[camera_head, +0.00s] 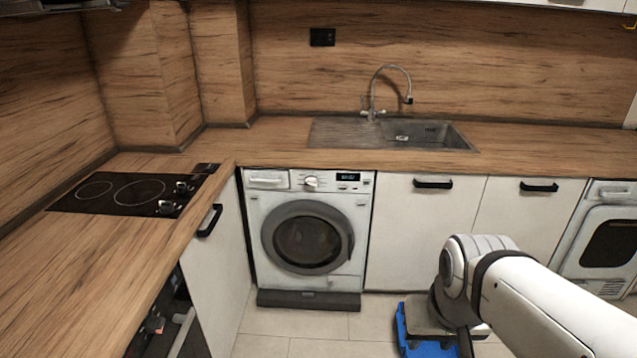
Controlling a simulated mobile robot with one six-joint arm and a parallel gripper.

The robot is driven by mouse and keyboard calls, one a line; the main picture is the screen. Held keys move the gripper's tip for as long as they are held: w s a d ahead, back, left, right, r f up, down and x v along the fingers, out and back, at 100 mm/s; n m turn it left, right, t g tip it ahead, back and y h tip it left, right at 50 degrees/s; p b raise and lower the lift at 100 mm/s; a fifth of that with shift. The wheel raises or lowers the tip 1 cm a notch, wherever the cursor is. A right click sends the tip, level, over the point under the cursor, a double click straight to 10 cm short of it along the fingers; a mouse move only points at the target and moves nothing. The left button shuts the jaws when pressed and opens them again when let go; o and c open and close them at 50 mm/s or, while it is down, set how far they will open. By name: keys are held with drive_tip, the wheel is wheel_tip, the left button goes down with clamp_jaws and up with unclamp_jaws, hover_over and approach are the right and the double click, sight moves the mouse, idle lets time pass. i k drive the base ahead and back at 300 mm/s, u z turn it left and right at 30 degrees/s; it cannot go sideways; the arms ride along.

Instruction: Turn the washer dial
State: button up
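The washer (354,215) is a white front-loader under the wooden counter, with a round grey door (307,238) that looks shut. The dial's pointer direction is too small to tell. My white arm reaches in from the lower right, in front of the cabinets and to the right of the washer. My gripper does not show in this view. Nothing covers the dial.
A hob (125,194) lies on the left counter, with an oven below. A sink (420,134) with a tap is set in the back counter. White cabinets (424,232) stand right of the washer. Free tiled floor (318,326) lies in front of it.

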sight(312, 182)
drive_tip(key=u, duration=0.25)
drive_tip(key=i, duration=1.8)
drive_tip(key=z, duration=0.65)
drive_tip(key=k, duration=0.85)
drive_tip(key=z, duration=0.15)
drive_tip(key=i, duration=0.85)
drive_tip(key=u, duration=0.1)
